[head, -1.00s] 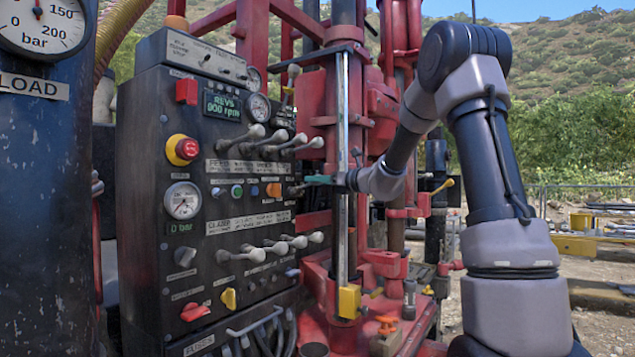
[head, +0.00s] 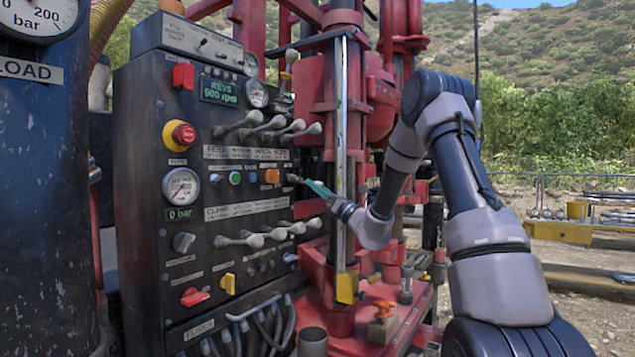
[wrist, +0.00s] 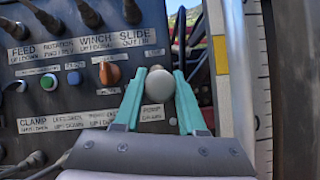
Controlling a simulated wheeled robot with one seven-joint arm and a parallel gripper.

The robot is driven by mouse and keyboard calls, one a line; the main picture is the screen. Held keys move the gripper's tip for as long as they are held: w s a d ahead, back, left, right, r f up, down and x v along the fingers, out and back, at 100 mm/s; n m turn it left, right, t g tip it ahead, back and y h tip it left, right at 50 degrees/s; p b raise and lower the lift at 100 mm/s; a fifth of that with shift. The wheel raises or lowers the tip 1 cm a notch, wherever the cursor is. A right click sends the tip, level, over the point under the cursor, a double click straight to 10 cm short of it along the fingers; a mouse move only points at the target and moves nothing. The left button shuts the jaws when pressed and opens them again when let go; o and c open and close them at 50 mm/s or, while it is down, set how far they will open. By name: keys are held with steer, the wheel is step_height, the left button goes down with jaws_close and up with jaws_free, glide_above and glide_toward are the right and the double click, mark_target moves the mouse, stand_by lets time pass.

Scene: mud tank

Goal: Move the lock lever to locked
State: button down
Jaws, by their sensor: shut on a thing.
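A short lever with a round pale grey knob (wrist: 158,87) stands out from the right part of the black control panel (head: 195,200). In the wrist view the knob sits between the two teal fingers of my gripper (wrist: 158,92), which are shut on it. In the head view my gripper (head: 310,186) reaches the panel's right edge from the lower right, tilted upward, and the lever there is small and partly hidden. A small label (wrist: 153,112) below the knob is not clearly readable, so I cannot confirm a lock marking.
Rows of other levers (head: 262,130) stand above and below (head: 270,233) the held one. An orange rotary switch (wrist: 110,73) lies just left of it. A vertical metal rail (head: 341,150) and the red rig frame stand close on the right.

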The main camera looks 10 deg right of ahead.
steer(key=shift+w+a+f, duration=0.15)
steer(key=shift+w+f, duration=0.05)
steer(key=shift+f, duration=0.8)
steer(key=c, duration=0.8)
jaws_free()
steer(key=shift+o, duration=0.2)
steer(key=v, duration=1)
steer(key=shift+s+d+f, duration=0.2)
steer(key=shift+s+f, duration=0.05)
